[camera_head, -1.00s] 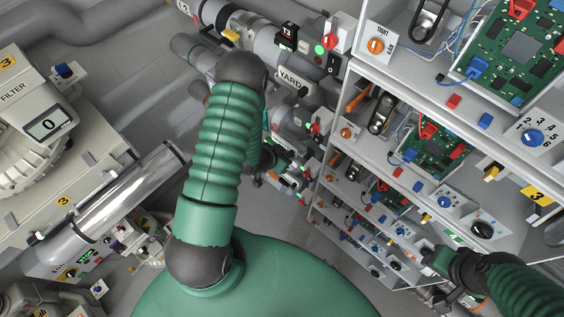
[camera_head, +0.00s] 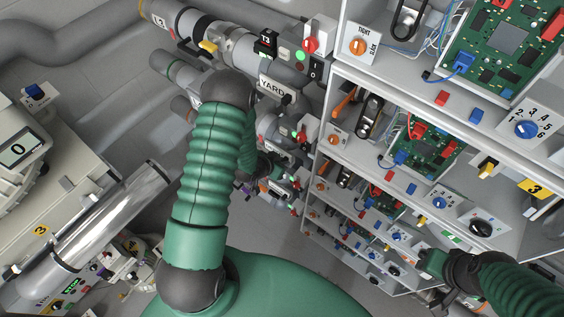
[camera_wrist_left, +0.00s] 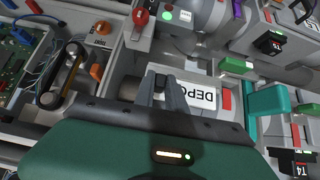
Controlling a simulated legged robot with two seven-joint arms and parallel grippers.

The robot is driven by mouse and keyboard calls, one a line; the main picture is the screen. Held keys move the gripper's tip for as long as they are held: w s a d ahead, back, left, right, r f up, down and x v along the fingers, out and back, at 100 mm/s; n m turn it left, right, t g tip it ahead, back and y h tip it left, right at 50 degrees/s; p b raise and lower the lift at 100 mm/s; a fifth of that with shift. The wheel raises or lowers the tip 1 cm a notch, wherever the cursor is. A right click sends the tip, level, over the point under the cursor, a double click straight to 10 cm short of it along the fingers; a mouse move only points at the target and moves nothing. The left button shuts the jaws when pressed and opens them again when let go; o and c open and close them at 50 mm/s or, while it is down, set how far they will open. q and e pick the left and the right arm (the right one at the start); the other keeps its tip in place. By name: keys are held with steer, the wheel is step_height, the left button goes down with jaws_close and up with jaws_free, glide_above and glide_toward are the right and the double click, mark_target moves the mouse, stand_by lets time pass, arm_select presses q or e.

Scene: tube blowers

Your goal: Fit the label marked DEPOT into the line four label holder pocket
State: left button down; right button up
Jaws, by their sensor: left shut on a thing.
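The white DEPOT label (camera_wrist_left: 205,97) with black letters shows in the left wrist view, its left part hidden by my fingers. My left gripper (camera_wrist_left: 166,88) is shut on it, in front of grey pipework. In the head view my left gripper (camera_head: 272,178) is small and partly hidden behind my own arm, low beside the lower pipes. A black T4 tag (camera_wrist_left: 302,165) shows at the lower right of the wrist view. I cannot make out the line four pocket clearly. My right gripper (camera_head: 430,264) is by the lower shelves at right; its jaw opening is unclear.
A YARD label (camera_head: 272,87) sits on the upper pipe line near a black T3 tag (camera_head: 265,43). Shelves (camera_head: 400,88) with circuit boards, knobs and switches fill the right side. A filter machine (camera_head: 30,150) and a shiny cylinder (camera_head: 110,212) stand at left.

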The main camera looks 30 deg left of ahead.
arm_select(q)
steer(key=shift+d+f, duration=0.15)
steer(key=c, duration=1.6)
jaws_free()
steer(key=o, duration=0.3)
steer(key=shift+s, duration=0.1)
steer(key=shift+b, duration=0.3)
steer(key=p+v, duration=0.3)
steer(key=v, duration=1.3)
steer(key=shift+s+r, duration=0.2)
